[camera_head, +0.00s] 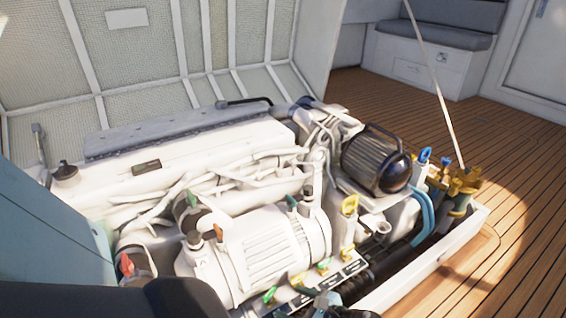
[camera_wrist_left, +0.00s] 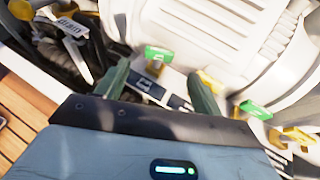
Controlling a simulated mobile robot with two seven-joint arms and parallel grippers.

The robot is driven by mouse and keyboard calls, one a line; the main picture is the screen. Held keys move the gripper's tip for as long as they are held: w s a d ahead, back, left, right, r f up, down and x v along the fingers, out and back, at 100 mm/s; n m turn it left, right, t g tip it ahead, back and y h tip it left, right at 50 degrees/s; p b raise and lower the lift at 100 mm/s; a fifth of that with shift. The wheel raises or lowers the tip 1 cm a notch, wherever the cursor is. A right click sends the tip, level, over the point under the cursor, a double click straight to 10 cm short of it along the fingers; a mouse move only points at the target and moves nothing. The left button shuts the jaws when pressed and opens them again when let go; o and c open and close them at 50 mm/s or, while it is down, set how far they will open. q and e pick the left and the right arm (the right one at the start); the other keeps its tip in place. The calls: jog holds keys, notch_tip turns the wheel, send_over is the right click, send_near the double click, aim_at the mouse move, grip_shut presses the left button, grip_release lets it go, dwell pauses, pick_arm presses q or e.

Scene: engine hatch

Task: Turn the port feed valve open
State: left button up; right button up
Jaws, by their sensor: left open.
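A row of small valves with green and yellow handles sits along a dark labelled strip (camera_head: 345,275) in front of the white engine. A green handle (camera_head: 270,294) and a yellow handle (camera_head: 297,281) stand at its near end. I cannot read which label marks the port feed valve. In the left wrist view, my left gripper (camera_wrist_left: 160,70) is open over the strip, its dark green fingers apart. A green handle (camera_wrist_left: 158,53) shows just beyond the fingertips. Another green handle (camera_wrist_left: 255,109) lies right of the right finger. I see nothing held. My right gripper is not in view.
The white engine (camera_head: 265,250) fills the middle, with red-handled (camera_head: 127,264) and orange-handled (camera_head: 219,233) fittings. A black ribbed cylinder (camera_head: 375,160) and brass fittings (camera_head: 460,185) stand at the right. A "Drain" tag (camera_wrist_left: 72,27) hangs near dark hoses. Wooden deck (camera_head: 520,140) lies clear beyond.

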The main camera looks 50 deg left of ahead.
pick_arm(q)
jog(key=shift+w+d+r, duration=0.15)
jog(key=shift+d+r, duration=0.05)
jog(key=shift+d, duration=0.3)
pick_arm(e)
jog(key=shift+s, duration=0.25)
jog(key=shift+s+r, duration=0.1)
